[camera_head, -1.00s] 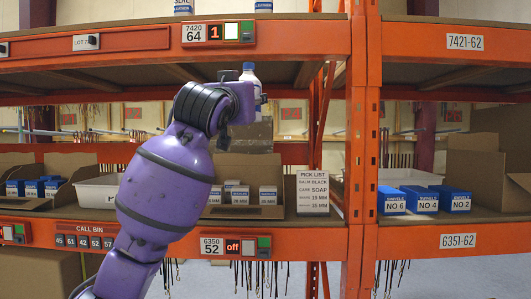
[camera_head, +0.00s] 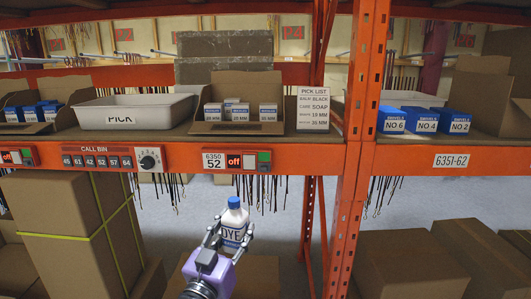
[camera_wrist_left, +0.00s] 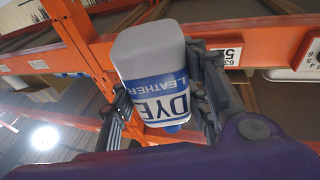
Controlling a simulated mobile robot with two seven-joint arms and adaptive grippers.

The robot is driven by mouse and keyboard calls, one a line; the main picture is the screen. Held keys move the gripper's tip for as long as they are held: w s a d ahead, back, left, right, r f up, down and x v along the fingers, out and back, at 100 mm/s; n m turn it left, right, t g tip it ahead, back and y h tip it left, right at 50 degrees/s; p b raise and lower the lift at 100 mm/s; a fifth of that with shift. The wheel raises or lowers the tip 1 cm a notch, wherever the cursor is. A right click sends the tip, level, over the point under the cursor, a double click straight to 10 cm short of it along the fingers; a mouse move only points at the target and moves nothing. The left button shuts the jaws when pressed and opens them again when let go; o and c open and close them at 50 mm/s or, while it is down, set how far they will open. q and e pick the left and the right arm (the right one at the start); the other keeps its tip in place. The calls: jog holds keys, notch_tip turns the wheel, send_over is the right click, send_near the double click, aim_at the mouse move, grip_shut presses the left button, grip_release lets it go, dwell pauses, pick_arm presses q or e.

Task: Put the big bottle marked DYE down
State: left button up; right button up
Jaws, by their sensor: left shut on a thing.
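The big bottle marked DYE (camera_head: 233,226) is white with a blue cap and a blue-and-white label. My left gripper (camera_head: 229,236) is shut on it and holds it roughly upright, in front of and below the orange shelf beam in the head view. In the left wrist view the bottle (camera_wrist_left: 158,75) appears upside down between the two fingers, its label reading DYE LEATHER. Cardboard boxes are behind and below it in the head view. My right gripper is in neither view.
The shelf above holds a white PICK tray (camera_head: 136,112), an open carton (camera_head: 247,82) of small boxes, a pick list card (camera_head: 312,110) and several blue boxes (camera_head: 422,121). A rack post (camera_head: 360,140) stands right of the bottle. Big cartons (camera_head: 85,225) stand below.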

pick_arm(q)
jog(key=s+a+f+n+y, duration=0.1)
jog(key=s+a+f+y, duration=0.1)
jog(key=s, duration=0.3)
jog(key=s+a+f+n+y, duration=0.1)
jog(key=s+a+f+y, duration=0.1)
jog(key=s, duration=0.4)
jog(key=s+a+f+n+t+y, duration=0.1)
jog(key=s+a+f+n+y, duration=0.1)
jog(key=s+a+f, duration=0.2)
jog(key=shift+s+a+y, duration=0.3)
jog(key=shift+s+a, duration=0.7)
jog(key=shift+s, duration=0.25)
